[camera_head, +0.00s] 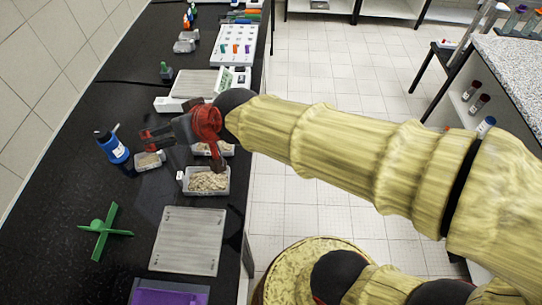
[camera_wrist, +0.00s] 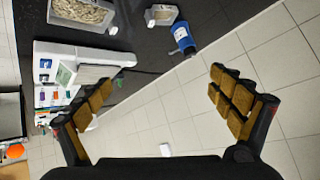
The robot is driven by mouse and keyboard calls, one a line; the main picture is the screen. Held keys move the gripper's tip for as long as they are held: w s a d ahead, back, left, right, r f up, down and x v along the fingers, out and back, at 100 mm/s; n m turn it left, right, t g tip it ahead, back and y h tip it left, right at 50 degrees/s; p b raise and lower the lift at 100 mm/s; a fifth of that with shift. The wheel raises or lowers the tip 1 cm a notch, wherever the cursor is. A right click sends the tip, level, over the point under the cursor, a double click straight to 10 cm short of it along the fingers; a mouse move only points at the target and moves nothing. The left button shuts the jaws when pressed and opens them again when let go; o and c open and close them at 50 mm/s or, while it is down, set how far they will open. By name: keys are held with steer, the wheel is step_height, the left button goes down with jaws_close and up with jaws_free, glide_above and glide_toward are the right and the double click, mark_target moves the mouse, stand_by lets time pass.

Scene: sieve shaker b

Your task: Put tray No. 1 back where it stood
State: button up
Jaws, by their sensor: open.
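My gripper (camera_head: 182,152) is above the black bench, its fingers spread and nothing between them; the wrist view also shows it open and empty (camera_wrist: 168,88). A clear tray of pale grains (camera_head: 207,181) sits on the bench just below it. A second grain tray (camera_head: 213,149) is partly hidden behind my gripper. A smaller tray (camera_head: 149,161) stands to the left, beside the blue bottle (camera_head: 113,147). The wrist view shows a large grain tray (camera_wrist: 84,12) and a small one (camera_wrist: 162,14). I cannot read any number, so I cannot tell which is No. 1.
A white balance (camera_head: 190,88) stands behind my gripper, with a white rack (camera_head: 233,45) beyond it. A grey plate (camera_head: 188,240), a purple-topped item (camera_head: 168,293) and a green cross-shaped object (camera_head: 104,231) lie nearer. Bare bench shows at the left, near the wall.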

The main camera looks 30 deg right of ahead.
steer(key=s+d+f+m+g+h, duration=0.1)
steer(key=s+d+f+g+h, duration=0.1)
steer(key=s+d, duration=1.4)
steer(key=d+g+h, duration=0.1)
steer(key=d+h, duration=0.1)
steer(key=shift+s+m+h, duration=0.3)
steer(key=shift+h, duration=0.1)
steer(key=shift+a+f, duration=0.1)
